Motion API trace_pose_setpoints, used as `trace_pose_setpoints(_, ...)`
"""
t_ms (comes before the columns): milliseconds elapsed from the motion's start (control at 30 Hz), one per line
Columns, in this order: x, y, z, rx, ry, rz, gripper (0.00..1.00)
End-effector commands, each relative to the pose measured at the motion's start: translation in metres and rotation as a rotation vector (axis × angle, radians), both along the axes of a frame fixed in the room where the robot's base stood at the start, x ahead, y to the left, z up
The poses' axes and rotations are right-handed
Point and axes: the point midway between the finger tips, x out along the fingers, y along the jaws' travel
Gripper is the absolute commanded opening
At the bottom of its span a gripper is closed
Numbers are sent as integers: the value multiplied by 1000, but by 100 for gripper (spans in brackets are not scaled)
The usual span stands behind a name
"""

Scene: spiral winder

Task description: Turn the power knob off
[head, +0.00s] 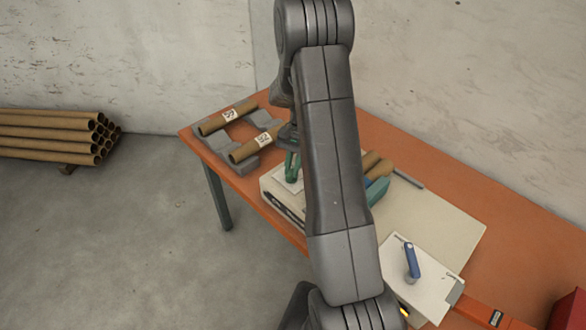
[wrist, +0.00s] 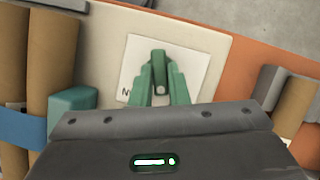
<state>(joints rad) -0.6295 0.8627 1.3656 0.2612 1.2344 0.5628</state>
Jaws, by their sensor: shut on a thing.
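Part of a letter shows at the plate's left edge; the rest is hidden. My gripper (wrist: 159,78) has green fingers, one on each side of the knob, and is shut on it. In the head view my gripper (head: 291,168) is down over the white plate on the cream machine top, partly behind my arm. The knob itself is hidden there.
A blue lever (head: 411,262) stands on a white plate at the machine's right. Brown tubes (wrist: 42,65) and a teal block (wrist: 75,107) are left of my gripper in the wrist view. Two tubes lie on grey stands (head: 245,163) on the orange table (head: 490,200).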

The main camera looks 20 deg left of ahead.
Motion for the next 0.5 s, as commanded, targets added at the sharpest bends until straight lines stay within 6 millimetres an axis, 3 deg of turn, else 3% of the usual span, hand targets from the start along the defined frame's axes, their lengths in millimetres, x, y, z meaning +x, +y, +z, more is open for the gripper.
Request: trace_pose_setpoints(500,0,3,1,0,-3,327,0)
